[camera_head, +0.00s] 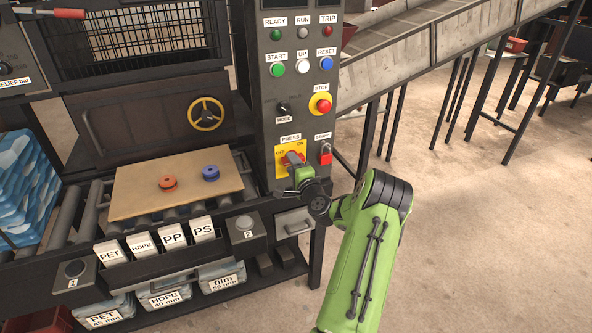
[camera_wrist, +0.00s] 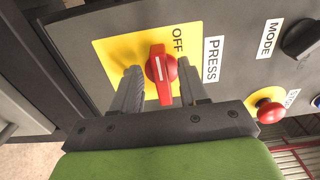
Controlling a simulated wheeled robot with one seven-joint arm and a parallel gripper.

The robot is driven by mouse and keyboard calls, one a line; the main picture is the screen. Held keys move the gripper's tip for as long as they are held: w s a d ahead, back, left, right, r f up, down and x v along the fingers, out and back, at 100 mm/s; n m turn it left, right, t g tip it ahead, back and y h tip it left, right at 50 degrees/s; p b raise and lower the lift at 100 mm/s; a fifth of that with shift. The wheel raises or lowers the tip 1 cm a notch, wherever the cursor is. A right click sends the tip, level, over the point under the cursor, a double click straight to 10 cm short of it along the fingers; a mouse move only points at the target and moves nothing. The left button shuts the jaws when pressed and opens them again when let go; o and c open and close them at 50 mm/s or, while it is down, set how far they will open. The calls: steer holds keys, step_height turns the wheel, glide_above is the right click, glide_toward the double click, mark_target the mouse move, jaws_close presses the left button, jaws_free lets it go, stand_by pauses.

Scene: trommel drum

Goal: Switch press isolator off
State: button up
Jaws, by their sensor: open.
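The press isolator is a yellow plate (camera_head: 283,168) on the dark control column, under the PRESS label. In the wrist view its red handle (camera_wrist: 162,72) has a white line and lies along the picture's top-to-bottom direction. The OFF mark (camera_wrist: 178,38) shows at the handle's upper right; the ON mark is hidden in this view. My gripper (camera_wrist: 160,85) is open, with one finger on each side of the red handle. I cannot tell whether a finger touches it. In the head view my gripper (camera_head: 297,168) covers most of the handle.
A red padlock (camera_head: 325,154) hangs right of the isolator. The red stop button (camera_head: 322,105) and MODE knob (camera_head: 283,108) are above it. A roller table with a board (camera_head: 180,185) carrying two pucks lies left. Open floor is on the right.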

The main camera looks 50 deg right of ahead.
steer(key=b+v, duration=0.2)
steer(key=v, duration=1.3)
steer(key=shift+s, duration=0.25)
steer(key=shift+a, duration=0.15)
